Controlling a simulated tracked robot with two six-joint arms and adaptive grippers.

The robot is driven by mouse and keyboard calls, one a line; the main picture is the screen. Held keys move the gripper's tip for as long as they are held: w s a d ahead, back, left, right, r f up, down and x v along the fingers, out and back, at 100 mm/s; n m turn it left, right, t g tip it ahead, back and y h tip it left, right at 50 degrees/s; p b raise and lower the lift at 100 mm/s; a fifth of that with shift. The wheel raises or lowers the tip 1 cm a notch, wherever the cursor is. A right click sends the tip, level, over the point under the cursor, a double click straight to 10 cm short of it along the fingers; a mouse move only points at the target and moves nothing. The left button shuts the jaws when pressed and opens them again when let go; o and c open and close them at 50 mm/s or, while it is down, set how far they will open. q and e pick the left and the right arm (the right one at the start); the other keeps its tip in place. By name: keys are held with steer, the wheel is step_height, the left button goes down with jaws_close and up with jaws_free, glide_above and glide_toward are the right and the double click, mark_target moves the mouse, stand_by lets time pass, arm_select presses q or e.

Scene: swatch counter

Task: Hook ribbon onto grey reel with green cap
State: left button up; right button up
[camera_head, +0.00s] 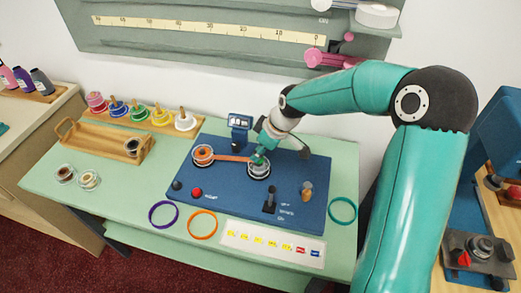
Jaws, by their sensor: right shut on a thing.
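The orange reel (203,154) stands at the left of the blue machine board (225,190). An orange ribbon (232,158) runs straight from it to the right, to the grey reel (259,171). My right gripper (259,157) is shut on the ribbon's end, directly over the grey reel. My left gripper is not in view.
A small display box (240,122) stands behind the ribbon. A black lever (270,199) and wooden-topped peg (307,190) stand in front right. A red knob (197,192) is front left. Several coloured spools line the counter's back; a wooden tray (113,146) is at left.

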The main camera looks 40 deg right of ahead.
steer(key=shift+f+b, duration=0.6)
steer(key=shift+f, duration=0.15)
steer(key=shift+f, duration=0.15)
steer(key=o, duration=0.9)
steer(key=shift+r+p, duration=2.15)
steer(key=shift+r, duration=1.45)
